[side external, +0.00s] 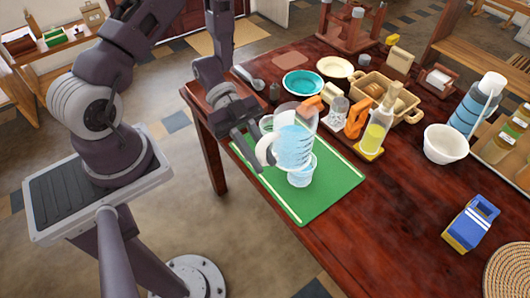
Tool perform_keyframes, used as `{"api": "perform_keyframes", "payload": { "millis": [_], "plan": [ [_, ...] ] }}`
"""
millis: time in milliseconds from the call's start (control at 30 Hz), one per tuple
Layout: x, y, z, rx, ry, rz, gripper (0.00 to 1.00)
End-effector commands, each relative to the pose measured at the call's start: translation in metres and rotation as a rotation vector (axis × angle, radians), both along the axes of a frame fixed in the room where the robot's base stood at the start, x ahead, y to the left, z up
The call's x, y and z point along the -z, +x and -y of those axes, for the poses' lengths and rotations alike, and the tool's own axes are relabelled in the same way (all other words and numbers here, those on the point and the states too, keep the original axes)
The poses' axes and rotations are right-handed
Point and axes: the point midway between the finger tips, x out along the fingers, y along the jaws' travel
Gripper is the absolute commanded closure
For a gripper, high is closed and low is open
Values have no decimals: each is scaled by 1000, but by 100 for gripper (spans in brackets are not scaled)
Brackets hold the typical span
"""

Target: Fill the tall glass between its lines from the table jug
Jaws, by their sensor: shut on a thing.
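The clear jug (293,150) holds light blue water and is above the green mat (335,190). My gripper (258,142) is shut on the jug's pale handle, at the jug's left side. The jug looks slightly tilted, but I cannot tell exactly how much. A clear glass (301,177) stands on the mat, below and partly behind the jug in the picture. Its upper part is hidden by the jug. Its lines and its water level cannot be made out, and no stream of water is clear.
Behind the mat stand a bottle of yellow liquid (376,130), an orange object (357,117) and a basket (405,107). A white bowl (445,143) and a blue-yellow box (470,225) are to the right. The table's front right is mostly clear.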

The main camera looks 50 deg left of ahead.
Motion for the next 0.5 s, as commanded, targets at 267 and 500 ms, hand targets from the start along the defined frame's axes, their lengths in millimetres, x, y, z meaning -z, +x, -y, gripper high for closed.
{"api": "perform_keyframes", "payload": {
  "millis": [267, 500],
  "plan": [
    [-42, 5, -15, -112, -6, -1, 100],
    [-42, 12, -52, -389, -8, 1, 100]
  ]
}}
